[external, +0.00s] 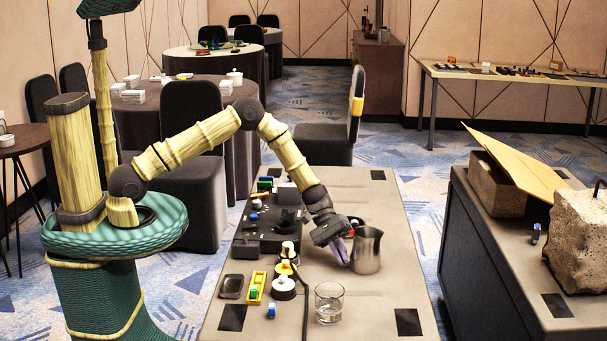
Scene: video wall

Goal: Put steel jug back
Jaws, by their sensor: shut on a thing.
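The steel jug (367,250) is a shiny metal pitcher with a spout. It stands upright, or very nearly so, at the right side of the long grey table (375,210). I cannot tell whether its base touches the table top. My gripper (342,250) reaches down at the jug's left side, with its purple fingers shut on the jug there. The part between the fingers, probably the handle side, is hidden by the gripper.
A clear glass (329,302) stands in front of the jug. White round pieces (283,287), a yellow tray (256,287) and a black device (268,228) lie to the left. A dark counter with a concrete block (578,240) stands right, across a gap.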

